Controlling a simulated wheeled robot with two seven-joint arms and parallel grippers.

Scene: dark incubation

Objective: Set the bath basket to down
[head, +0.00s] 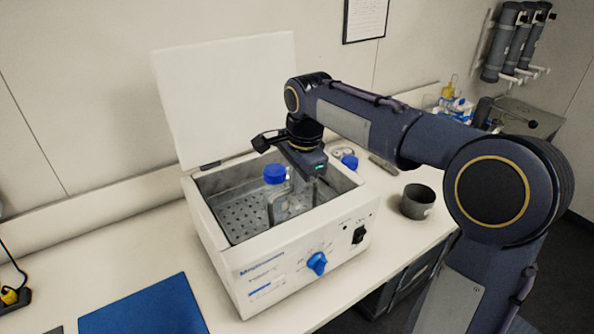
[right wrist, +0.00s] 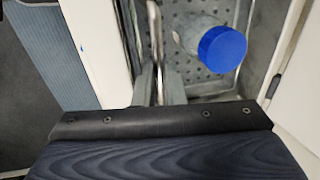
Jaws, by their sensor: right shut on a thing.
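The bath basket (head: 240,214) is a perforated metal tray inside the white water bath (head: 290,264). Its holed floor also shows in the right wrist view (right wrist: 205,88). A clear bottle with a blue cap (head: 275,174) stands in the basket, left of my right gripper (head: 314,183). In the right wrist view the bottle's blue cap (right wrist: 222,49) is right of the fingers. My right gripper points down into the bath and is shut on a thin upright metal part, which looks like the basket's handle. The fingertips are partly hidden. My left gripper is out of view.
The bath's white lid (head: 228,95) stands open at the back. A blue dial (head: 317,263) is on its front. A dark grey cup (head: 418,201) stands to the right, and another blue cap (head: 349,162) shows behind the bath. A blue mat (head: 145,308) lies at front left.

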